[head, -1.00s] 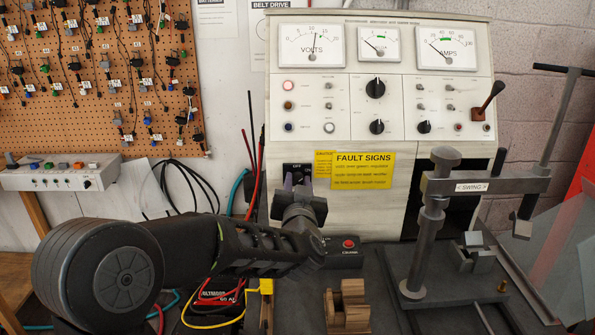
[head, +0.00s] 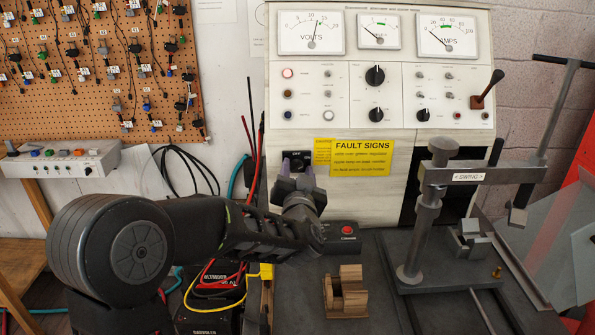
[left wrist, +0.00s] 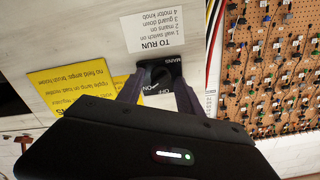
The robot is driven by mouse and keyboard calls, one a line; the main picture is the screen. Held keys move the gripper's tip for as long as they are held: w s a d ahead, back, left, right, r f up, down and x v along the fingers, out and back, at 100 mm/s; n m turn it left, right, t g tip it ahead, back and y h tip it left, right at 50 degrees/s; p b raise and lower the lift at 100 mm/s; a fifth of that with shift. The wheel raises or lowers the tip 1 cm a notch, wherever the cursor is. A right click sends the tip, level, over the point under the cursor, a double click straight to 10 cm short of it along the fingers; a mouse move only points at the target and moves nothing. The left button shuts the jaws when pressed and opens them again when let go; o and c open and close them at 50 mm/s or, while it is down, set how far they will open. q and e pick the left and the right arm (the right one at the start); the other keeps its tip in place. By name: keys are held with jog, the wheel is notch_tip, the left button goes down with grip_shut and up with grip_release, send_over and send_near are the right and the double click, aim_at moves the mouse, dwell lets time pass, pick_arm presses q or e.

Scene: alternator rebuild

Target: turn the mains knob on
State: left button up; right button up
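The mains knob (left wrist: 159,75) is a dark knob on a small black plate marked MAINS, OFF and ON, seen upside down in the left wrist view. In the head view its black plate (head: 299,156) shows low on the left side of the pale test bench panel, and the knob is mostly hidden by my gripper. My left gripper (left wrist: 157,86) is open, its two fingers apart on either side of the knob. I cannot tell whether they touch it or which mark the knob points to. It also shows in the head view (head: 297,167). My right gripper is not in view.
A yellow FAULT SIGNS label (head: 361,158) is right of the plate. Below are a black box with a red button (head: 347,230), a wooden block (head: 347,296) and a battery (head: 215,312) with cables. A swing clamp stand (head: 425,225) stands at right. A pegboard (head: 90,70) hangs at left.

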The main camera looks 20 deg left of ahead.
pick_arm(q)
jog(key=shift+o, duration=0.5)
jog(key=v, duration=0.8)
jog(key=shift+b, duration=0.45)
